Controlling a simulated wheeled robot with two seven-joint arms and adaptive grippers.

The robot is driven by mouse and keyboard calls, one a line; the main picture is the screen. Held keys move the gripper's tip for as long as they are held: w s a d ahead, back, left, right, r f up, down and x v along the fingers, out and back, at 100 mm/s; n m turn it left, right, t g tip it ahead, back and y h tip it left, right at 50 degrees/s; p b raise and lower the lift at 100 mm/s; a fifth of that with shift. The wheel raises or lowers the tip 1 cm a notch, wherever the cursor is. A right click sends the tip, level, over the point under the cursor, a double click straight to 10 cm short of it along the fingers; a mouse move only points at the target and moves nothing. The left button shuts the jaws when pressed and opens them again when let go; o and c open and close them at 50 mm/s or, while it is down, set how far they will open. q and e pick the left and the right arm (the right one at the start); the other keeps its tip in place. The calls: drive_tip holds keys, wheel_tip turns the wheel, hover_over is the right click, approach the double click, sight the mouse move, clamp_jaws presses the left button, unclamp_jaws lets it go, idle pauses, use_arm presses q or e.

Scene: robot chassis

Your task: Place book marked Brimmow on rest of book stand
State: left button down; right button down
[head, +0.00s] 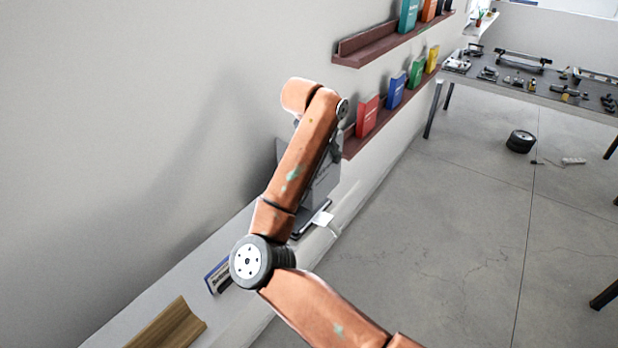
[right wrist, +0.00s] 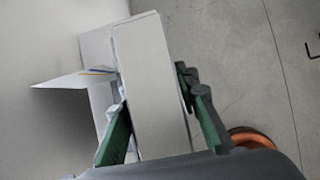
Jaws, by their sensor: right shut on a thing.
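My right gripper (right wrist: 154,98) has its green fingers on either side of a pale grey book (right wrist: 155,75) in the right wrist view and is shut on it. No title shows on the face turned to that camera. In the head view the right gripper (head: 336,145) is partly hidden by my orange arm, above a grey stand-like object (head: 322,185) on the white ledge. Behind the held book, grey panels (right wrist: 98,48) show in the right wrist view. I cannot tell whether the book touches the stand. My left gripper is not in view.
A small blue-edged labelled item (head: 217,275) and a wooden piece (head: 168,327) are on the white ledge (head: 235,318). A dark red wall shelf (head: 420,82) with several coloured books is close beyond the gripper. Open floor (head: 460,240) is to the right.

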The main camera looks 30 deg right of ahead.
drive_tip(key=w+a+f, duration=0.3)
drive_tip(key=w+f, duration=0.2)
drive_tip(key=f, duration=0.4)
drive_tip(key=shift+a+f, duration=0.2)
drive_tip(key=shift+a, duration=0.05)
drive_tip(key=shift+f, duration=0.15)
drive_tip(key=c, duration=1.5)
unclamp_jaws()
drive_tip(key=shift+s, duration=0.1)
drive_tip(key=v, duration=1.2)
